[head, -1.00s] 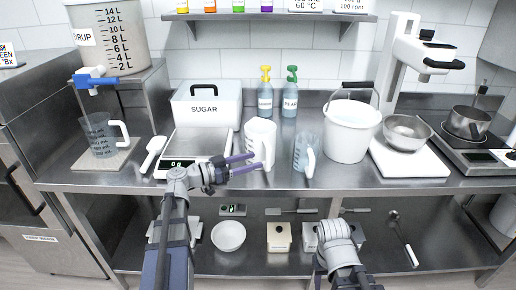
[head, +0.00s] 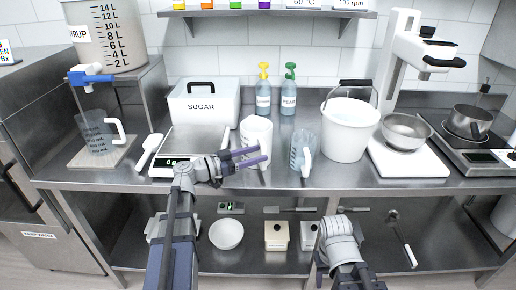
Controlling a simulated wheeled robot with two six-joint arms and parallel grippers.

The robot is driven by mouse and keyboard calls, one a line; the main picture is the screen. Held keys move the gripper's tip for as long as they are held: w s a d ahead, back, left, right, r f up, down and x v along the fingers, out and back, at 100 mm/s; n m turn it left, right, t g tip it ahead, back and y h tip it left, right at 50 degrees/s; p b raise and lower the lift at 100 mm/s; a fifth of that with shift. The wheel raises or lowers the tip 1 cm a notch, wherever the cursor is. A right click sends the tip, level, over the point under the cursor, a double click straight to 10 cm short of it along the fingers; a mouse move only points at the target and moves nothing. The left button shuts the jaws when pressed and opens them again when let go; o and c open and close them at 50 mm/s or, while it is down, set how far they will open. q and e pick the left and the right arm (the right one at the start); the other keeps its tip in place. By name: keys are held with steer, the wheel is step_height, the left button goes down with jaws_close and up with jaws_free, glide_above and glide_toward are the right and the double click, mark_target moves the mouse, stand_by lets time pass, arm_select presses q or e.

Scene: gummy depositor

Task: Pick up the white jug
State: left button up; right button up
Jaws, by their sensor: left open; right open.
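The white jug (head: 257,129) stands upright on the steel counter, right of the scale. Its handle side faces me and is partly covered by my gripper's fingers. My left gripper (head: 263,154) reaches in from the left with its two purple fingers apart, one above the other in the picture. The fingers overlap the jug's lower part and handle. I cannot tell whether they touch it or have the handle between them. Of my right arm only links show at the bottom, in front of the lower shelf; its fingers are not visible.
A clear measuring jug (head: 303,152) stands close to the right, with a white bucket (head: 347,128) beyond it. The scale (head: 188,148) and a sugar box (head: 204,106) are on the left. Two pump bottles (head: 264,98) (head: 288,97) stand behind. The counter's front edge is close below.

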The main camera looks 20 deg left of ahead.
arm_select(q)
steer(key=x, duration=0.6)
steer(key=shift+s+d, duration=0.25)
steer(key=shift+d, duration=0.05)
steer(key=shift+r, duration=0.1)
jaws_close()
stand_by(1.1)
